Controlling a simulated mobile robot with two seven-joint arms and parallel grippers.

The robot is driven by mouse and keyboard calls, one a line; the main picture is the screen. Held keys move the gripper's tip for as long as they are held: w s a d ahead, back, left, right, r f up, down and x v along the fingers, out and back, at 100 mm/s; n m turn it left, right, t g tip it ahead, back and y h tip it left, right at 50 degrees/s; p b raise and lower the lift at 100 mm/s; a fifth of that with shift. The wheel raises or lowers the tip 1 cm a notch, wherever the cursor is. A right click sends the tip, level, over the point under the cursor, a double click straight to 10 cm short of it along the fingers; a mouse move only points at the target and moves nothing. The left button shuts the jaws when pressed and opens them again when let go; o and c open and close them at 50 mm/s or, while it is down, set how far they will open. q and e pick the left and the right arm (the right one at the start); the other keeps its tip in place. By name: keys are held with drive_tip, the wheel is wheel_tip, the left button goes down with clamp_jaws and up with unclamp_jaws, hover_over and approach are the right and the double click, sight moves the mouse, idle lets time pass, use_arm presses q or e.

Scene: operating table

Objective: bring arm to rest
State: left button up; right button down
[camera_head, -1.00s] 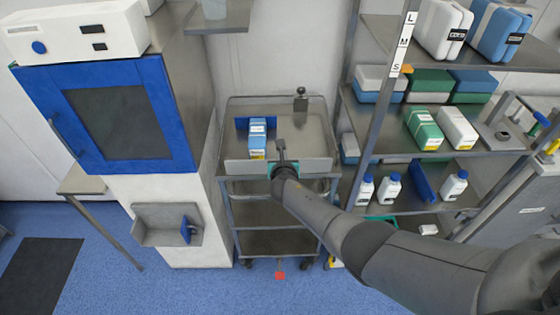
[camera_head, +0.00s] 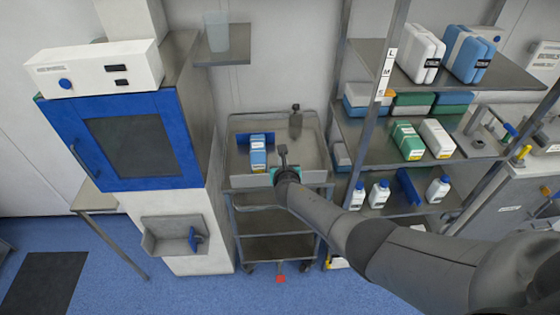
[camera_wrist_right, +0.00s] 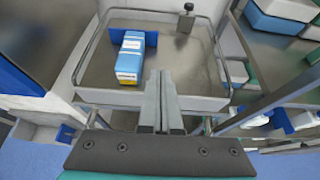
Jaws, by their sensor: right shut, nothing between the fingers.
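My right arm reaches in from the lower right in the head view. Its gripper (camera_head: 282,152) is at the front edge of a steel trolley (camera_head: 315,160). The right wrist view shows the gripper (camera_wrist_right: 161,75) with its two fingers together and nothing between them. A blue and white box with a yellow label (camera_head: 258,150) lies in the trolley's top tray, left of the gripper and apart from it. The same box shows in the wrist view (camera_wrist_right: 131,56), left of the fingers. My left gripper is in neither view.
A white cabinet with a blue door (camera_head: 125,142) stands left of the trolley. Shelves (camera_head: 440,135) with several boxes and bottles stand close on the right. A dark metal post (camera_head: 295,118) rises at the tray's back. Blue floor (camera_head: 190,290) is open in front.

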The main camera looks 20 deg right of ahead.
idle(0.3)
drive_tip(key=s+a+f+m+g+y+b, duration=0.15)
drive_tip(key=s+f+m+b, duration=0.25)
drive_tip(key=s+f, duration=0.55)
drive_tip(key=s+d+f+m+g+b, duration=0.1)
drive_tip(key=s+f+m+g+b, duration=0.35)
drive_tip(key=f, duration=0.75)
drive_tip(key=s+a+f+m+b, duration=0.1)
drive_tip(key=s+f+m+b, duration=0.3)
drive_tip(key=s+f, duration=0.65)
drive_tip(key=s+a+f+m+g+b, duration=0.1)
drive_tip(key=s+f+m+b, duration=0.2)
drive_tip(key=s+f+m, duration=0.3)
drive_tip(key=s+f+m+g+y+b, duration=0.1)
drive_tip(key=s+f+m+b, duration=0.3)
drive_tip(key=s, duration=1.1)
drive_tip(key=s+a+f+m+g+y+b, duration=0.1)
drive_tip(key=s+f+m+g+b, duration=0.2)
drive_tip(key=s+f+m, duration=0.5)
wheel_tip(320, 180, down, 3)
drive_tip(key=s+b, duration=0.1)
drive_tip(key=s, duration=0.1)
drive_tip(key=shift+s+a+r, duration=0.2)
drive_tip(key=shift+s+a, duration=0.1)
